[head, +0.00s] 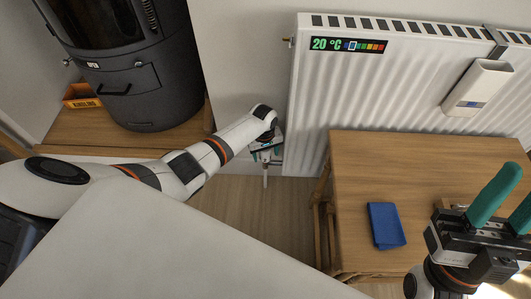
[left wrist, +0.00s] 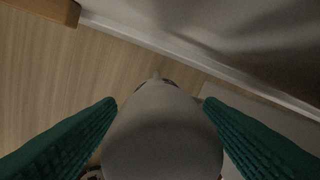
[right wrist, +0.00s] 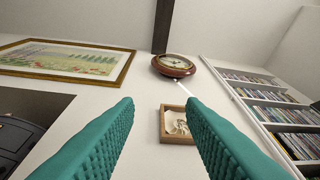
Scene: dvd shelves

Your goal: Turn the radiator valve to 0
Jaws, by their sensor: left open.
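The white radiator (head: 400,85) hangs on the wall, with a display reading 20 °C at its upper left. In the left wrist view a pale grey rounded knob, apparently the radiator valve (left wrist: 162,135), lies between the two teal fingers of my left gripper (head: 264,153). The fingers are open on either side of it, and I cannot tell whether they touch it. Its number markings are not visible. In the head view my left arm and gripper largely hide the valve, low beside the radiator's left edge. My right gripper (head: 515,192) is open and empty above the table's right side.
A wooden table (head: 430,160) stands before the radiator, with a blue book or case (head: 385,225) on it. A white holder (head: 478,87) hangs on the radiator. A dark stove (head: 130,70) and orange kindling box (head: 82,96) are at left.

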